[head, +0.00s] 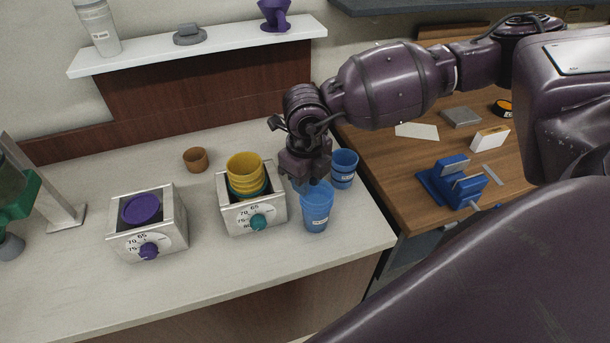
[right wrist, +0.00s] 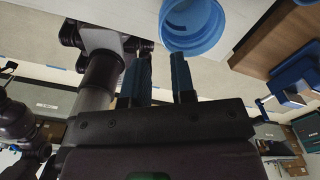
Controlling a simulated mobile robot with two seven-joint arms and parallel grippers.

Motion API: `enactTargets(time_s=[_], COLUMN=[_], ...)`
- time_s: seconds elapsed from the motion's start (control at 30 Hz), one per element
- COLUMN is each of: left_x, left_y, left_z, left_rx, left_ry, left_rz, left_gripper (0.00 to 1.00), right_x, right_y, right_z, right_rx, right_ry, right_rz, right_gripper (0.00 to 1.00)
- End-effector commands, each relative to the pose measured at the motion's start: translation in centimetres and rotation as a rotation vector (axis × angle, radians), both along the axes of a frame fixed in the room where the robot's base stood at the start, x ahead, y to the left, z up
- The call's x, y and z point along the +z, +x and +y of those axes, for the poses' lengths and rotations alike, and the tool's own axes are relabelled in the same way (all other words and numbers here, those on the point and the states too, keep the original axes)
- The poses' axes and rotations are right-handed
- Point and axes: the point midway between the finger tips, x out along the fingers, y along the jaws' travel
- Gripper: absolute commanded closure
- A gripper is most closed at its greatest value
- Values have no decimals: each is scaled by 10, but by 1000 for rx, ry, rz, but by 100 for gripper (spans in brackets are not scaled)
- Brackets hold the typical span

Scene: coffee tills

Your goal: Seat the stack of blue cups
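A blue cup, or nested blue cups (head: 317,211), stands upright on the pale counter near its right front edge. A second blue cup (head: 343,175) stands just behind it. My right gripper (head: 304,182) points down close to the front cup, at its upper left, and partly covers it. In the right wrist view my right gripper (right wrist: 161,75) has its two fingers apart with nothing between them. A blue cup (right wrist: 192,42) shows its rim there, close to one fingertip; contact cannot be told. My left gripper is not in view.
A metal holder with a teal knob (head: 240,218) holds stacked yellow cups (head: 244,165). Another with a purple knob (head: 150,240) holds a purple cup (head: 142,208). A brown cup (head: 195,160) stands behind. A blue fixture (head: 447,187) sits on the wooden table at right.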

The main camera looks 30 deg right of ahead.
Motion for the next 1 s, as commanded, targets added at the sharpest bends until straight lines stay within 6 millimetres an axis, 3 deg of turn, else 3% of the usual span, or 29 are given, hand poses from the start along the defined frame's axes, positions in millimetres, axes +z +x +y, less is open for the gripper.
enactTargets(time_s=[0.53,0.7,1.0], left_x=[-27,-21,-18], left_y=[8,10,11], left_z=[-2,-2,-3], left_rx=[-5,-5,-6], left_ry=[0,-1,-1], left_rz=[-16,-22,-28], left_gripper=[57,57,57], right_x=[-68,-63,-62], right_y=[0,0,0], right_z=[0,0,0], right_rx=[-1,-1,0], right_ry=[1,2,2], right_rz=[2,1,1], right_gripper=[76,100,100])
